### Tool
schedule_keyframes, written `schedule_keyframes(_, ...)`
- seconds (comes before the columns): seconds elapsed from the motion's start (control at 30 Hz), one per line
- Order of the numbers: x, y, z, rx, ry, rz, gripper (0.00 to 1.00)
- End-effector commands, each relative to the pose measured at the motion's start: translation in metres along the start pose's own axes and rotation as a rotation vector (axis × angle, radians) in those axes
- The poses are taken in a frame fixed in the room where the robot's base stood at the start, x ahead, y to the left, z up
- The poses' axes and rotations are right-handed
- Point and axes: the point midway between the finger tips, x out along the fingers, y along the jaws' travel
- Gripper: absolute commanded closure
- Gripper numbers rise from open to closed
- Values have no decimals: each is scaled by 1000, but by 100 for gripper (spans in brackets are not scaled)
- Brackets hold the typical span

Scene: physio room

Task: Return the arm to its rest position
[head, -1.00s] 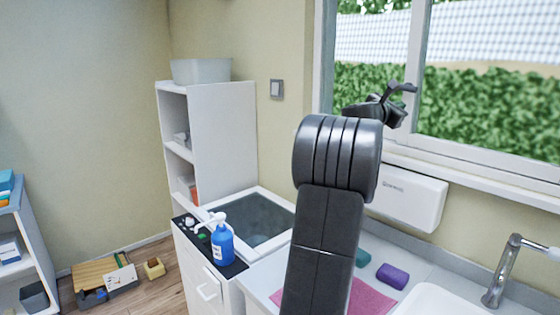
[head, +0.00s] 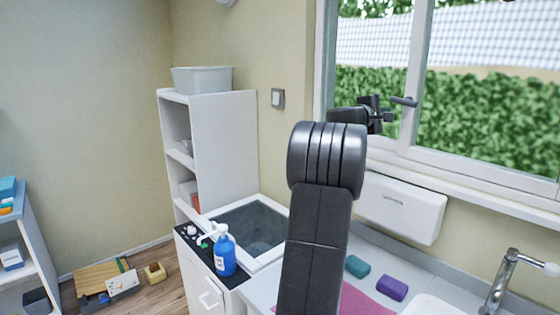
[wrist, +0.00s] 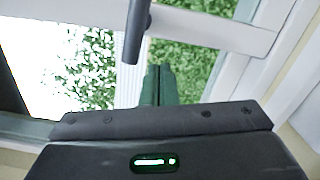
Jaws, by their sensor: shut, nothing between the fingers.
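My black arm rises in the middle of the head view and bends away toward the window. My gripper (head: 386,115) is at its far end, in front of the window, small and partly hidden behind my arm's thick joint. In the wrist view my gripper (wrist: 159,70) shows two dark fingers lying together, with nothing between them. A dark bar, which looks like the window handle (head: 404,101), is close to the gripper in the head view. It also shows just above the fingertips in the wrist view (wrist: 136,30); I cannot tell the gap.
The window frame (head: 414,75) and a white wall box (head: 400,207) are near the arm. Below are a sink tap (head: 500,280), purple block (head: 392,289), teal block (head: 357,266) and pink mat (head: 365,303). A blue pump bottle (head: 223,252) and white shelf unit (head: 225,145) stand left.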

Motion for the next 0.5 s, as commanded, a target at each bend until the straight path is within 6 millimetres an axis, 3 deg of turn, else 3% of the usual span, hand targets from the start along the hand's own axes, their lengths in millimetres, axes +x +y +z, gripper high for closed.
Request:
schedule_keyframes(0.3, -1, 11, -12, 265, -6, -13, 100)
schedule_keyframes(0.4, -14, 8, -23, 264, -4, -12, 100)
schedule_keyframes(0.5, -23, 9, -20, 262, -6, -12, 100)
